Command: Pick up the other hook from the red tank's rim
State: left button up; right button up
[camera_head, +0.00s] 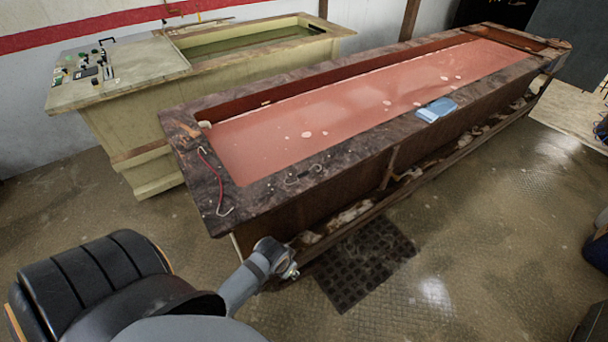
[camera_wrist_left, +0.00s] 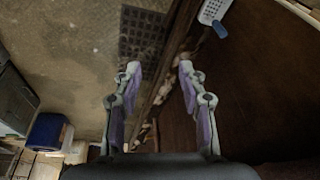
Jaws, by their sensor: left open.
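The red tank (camera_head: 400,140) is long, filled with reddish liquid, with a wide dark stained rim. A thin metal hook (camera_head: 303,174) lies on its near rim. Another hook with a red length (camera_head: 213,180) lies along the rim's left end, its bare curved tip toward the near corner. My left gripper (camera_head: 290,270) is low in front of the tank's near side, below rim level and apart from both hooks. In the left wrist view its two fingers (camera_wrist_left: 160,70) are spread with nothing between them. No hook is clear in that view. My right gripper is not in view.
A yellowish tank (camera_head: 150,135) with a control panel stands behind. A dark perforated mat (camera_head: 365,265) lies on the floor before the red tank. A lower rail (camera_head: 440,175) with pale debris runs along its side.

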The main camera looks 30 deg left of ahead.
pick_arm(q)
jog(key=w+r+m+h, duration=0.1)
jog(key=w+r+m, duration=0.1)
jog(key=w+r, duration=0.6)
jog(key=m+t+h, duration=0.1)
jog(key=t+h, duration=0.1)
send_near(303, 173)
jog(key=x, duration=0.1)
jog(key=p+x, duration=0.1)
jog(key=shift+w+d+f, duration=0.15)
jog(key=shift+w, duration=0.25)
jog(key=shift+f+p, duration=0.3)
jog(key=p+x, duration=0.1)
jog(key=x, duration=0.3)
jog(key=shift+s+f, duration=0.1)
jog(key=shift+s, duration=0.05)
jog(key=shift+f, duration=0.35)
jog(key=c, duration=0.4)
grip_shut()
